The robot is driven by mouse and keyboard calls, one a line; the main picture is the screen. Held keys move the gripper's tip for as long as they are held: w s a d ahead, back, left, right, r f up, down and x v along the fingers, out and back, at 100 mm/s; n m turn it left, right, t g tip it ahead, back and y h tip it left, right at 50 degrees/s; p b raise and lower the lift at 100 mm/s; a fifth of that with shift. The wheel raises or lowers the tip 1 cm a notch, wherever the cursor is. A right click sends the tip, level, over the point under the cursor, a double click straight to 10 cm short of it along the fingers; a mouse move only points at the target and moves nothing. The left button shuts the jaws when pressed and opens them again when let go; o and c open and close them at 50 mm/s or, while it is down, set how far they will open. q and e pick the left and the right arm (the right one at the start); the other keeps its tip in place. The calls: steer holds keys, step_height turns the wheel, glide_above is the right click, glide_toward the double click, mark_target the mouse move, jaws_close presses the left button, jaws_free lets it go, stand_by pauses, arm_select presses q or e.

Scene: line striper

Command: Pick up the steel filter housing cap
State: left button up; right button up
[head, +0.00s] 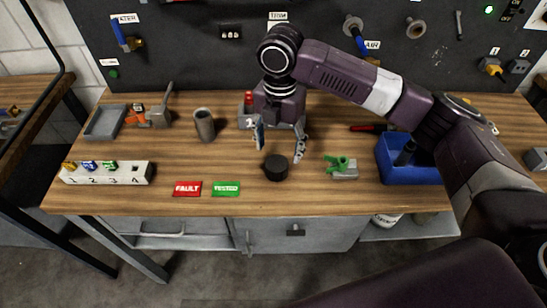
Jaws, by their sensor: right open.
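A small round dark cap (276,168), which looks like the filter housing cap, lies on the wooden bench (300,202) near the middle. It looks dark grey to black, with a small nub at its left side. My right gripper (279,150) hangs from above with its fingers pointing down, spread to either side, just behind and above the cap. The gripper is open, with nothing seen between its fingers. Whether the fingertips touch the bench is hard to tell. My left gripper is not in view.
A red FAULT card (187,189) and a green TESTED card (226,189) lie at the front. A grey cylinder (204,125) stands left. A green part (341,165) and a blue bin (412,170) are right. A numbered rack (107,173) sits front left.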

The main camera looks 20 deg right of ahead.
mark_target(277, 162)
steer(key=shift+s+a+f+p, duration=0.1)
steer(key=shift+s+f+p, duration=0.3)
steer(key=shift+f, duration=0.45)
steer(key=f, duration=0.1)
steer(key=f+p, duration=0.1)
steer(key=shift+a+f, duration=0.2)
steer(key=shift+f, duration=1.05)
steer(key=shift+c, duration=0.4)
steer(key=c, duration=1.2)
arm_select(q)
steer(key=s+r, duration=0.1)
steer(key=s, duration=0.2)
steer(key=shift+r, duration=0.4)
arm_select(e)
steer(key=shift+o, duration=0.2)
steer(key=shift+w, duration=0.1)
steer(key=shift+r, duration=0.15)
